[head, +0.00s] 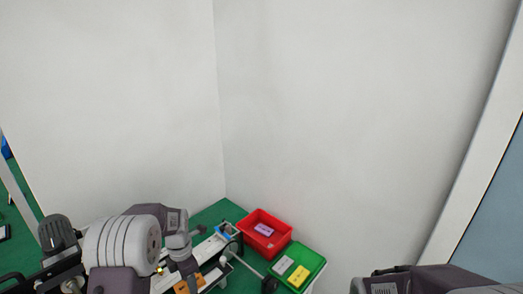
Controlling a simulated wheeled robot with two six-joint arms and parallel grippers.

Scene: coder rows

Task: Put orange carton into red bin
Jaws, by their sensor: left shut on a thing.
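The red bin (283,241) stands at the lower middle, against the wall corner, with a purple carton (264,229) inside it. My left gripper (190,277) points down at the lower left, shut on the orange carton (181,288). The carton shows only as small orange patches on either side of the gripper; the rest is hidden by the gripper and the picture's lower edge. The carton is left of and nearer than the red bin, apart from it. My right gripper is out of view; only part of my right arm shows at the lower right.
A pale machine frame with dark round parts (270,285) lies between my left gripper and the bins. Bare walls (340,110) rise behind.

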